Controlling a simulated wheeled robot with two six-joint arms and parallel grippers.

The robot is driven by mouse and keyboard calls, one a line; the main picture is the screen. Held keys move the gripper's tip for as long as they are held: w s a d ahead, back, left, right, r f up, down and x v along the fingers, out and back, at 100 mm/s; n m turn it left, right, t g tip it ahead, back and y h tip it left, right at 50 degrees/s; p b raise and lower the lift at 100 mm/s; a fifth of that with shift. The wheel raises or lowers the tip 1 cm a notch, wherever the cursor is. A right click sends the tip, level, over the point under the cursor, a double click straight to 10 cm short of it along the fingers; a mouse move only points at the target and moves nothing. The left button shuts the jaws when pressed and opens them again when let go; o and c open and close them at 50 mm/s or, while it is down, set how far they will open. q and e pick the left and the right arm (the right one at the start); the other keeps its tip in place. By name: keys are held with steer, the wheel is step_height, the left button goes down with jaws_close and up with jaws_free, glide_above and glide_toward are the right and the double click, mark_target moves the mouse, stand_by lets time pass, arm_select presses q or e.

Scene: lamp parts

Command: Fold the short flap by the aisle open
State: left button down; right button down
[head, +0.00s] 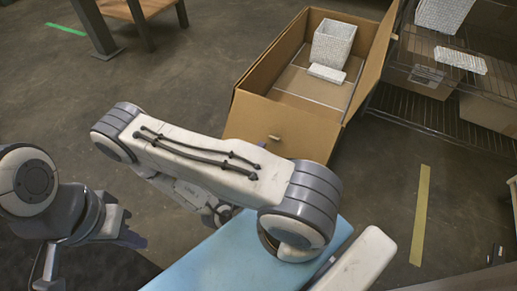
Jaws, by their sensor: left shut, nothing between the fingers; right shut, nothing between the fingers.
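An open brown cardboard box (245,84) stands on the floor at the upper right. Its near short panel (300,143) has a small hole and slopes down on the outside; I cannot tell whether it is a wall or a folded-out flap. A long side panel (376,57) stands up along the right edge. A white textured bin (333,45) and a small white block (327,73) are inside the box. My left gripper (133,238) is shut and empty at the lower left, well apart from the box. My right gripper's fingers are hidden behind my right arm.
A wire shelf (430,124) with more white bins and boxes stands close to the box's right side. A wooden-topped table (135,10) is at the upper left. A yellow floor strip (420,215) lies at the right. Floor left of the box is clear.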

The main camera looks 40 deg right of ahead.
stand_by(0.7)
steer(key=c, duration=1)
jaws_free()
